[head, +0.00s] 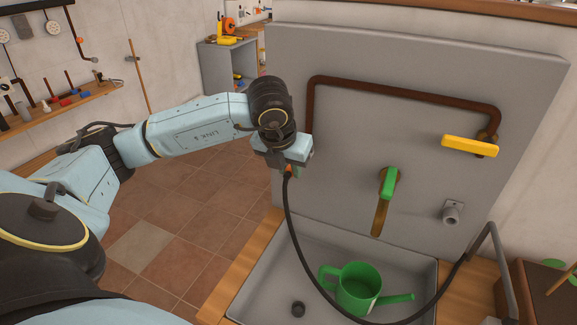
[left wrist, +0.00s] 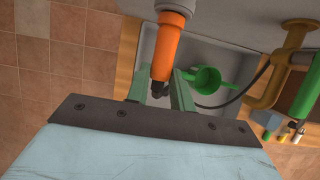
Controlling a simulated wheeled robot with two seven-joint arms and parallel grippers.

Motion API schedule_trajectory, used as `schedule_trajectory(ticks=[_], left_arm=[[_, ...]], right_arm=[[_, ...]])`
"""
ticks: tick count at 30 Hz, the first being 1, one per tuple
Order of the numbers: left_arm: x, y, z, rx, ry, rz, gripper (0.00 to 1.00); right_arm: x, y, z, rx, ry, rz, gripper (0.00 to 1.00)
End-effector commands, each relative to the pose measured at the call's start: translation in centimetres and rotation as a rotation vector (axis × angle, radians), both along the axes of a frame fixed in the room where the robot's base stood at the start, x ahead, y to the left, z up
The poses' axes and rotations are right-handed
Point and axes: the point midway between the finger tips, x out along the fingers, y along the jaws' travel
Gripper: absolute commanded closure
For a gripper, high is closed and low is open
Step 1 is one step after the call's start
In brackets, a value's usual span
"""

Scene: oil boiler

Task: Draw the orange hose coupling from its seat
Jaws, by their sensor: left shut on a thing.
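The orange hose coupling (left wrist: 166,50) shows in the left wrist view between the green fingers of my left gripper (left wrist: 160,88). My left gripper is shut on it. Its upper end meets a pale ring and a brown pipe end (left wrist: 176,5), with no gap that I can see. In the head view my left gripper (head: 287,152) is in front of the grey panel's left side and hides most of the coupling; a little orange (head: 290,168) shows below it. A black hose (head: 291,225) hangs from there. My right gripper is not in view.
The hose loops across the sink (head: 265,285) past a green watering can (head: 357,285) towards a grey bent bar (head: 497,255). A brown pipe (head: 400,91), yellow handle (head: 470,146), green-handled tap (head: 389,182) and grey outlet (head: 452,212) are on the panel (head: 400,125).

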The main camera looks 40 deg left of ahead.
Motion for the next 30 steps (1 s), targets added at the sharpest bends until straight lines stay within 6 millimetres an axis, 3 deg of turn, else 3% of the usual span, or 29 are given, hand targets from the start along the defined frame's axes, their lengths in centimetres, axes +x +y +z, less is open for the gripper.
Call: schedule_trajectory(ticks=[30], left_arm=[[-3.6,-1.1,0.0,0.001,-0.002,0.0,1.0]], right_arm=[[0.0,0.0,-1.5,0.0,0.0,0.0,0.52]])
